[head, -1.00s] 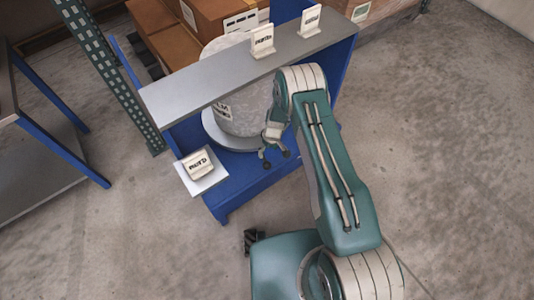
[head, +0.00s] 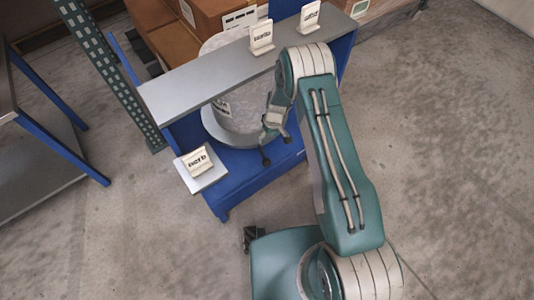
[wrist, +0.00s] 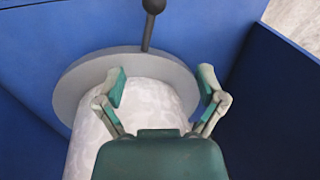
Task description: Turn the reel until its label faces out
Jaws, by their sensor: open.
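The reel (head: 245,108) is a pale mottled cylinder standing on a round grey disc (head: 222,133) inside a blue stand. A dark-lettered label (head: 222,105) shows on its left side, partly covered by the shelf edge above. In the wrist view the reel (wrist: 135,105) stands on the disc (wrist: 75,90). A dark rod with a ball end (wrist: 152,6) sticks out past the disc's rim. My gripper (wrist: 161,84) is open, its fingers spread at either side of the reel's image. In the head view my gripper (head: 273,132) is at the reel's right front; contact is unclear.
A grey shelf (head: 195,85) crosses above the reel, with two small signs (head: 261,37) (head: 310,17). Another sign (head: 197,161) stands on a small plate at front left. Blue walls (wrist: 275,95) flank the reel. Brown boxes (head: 205,15) stand behind. Floor at right is clear.

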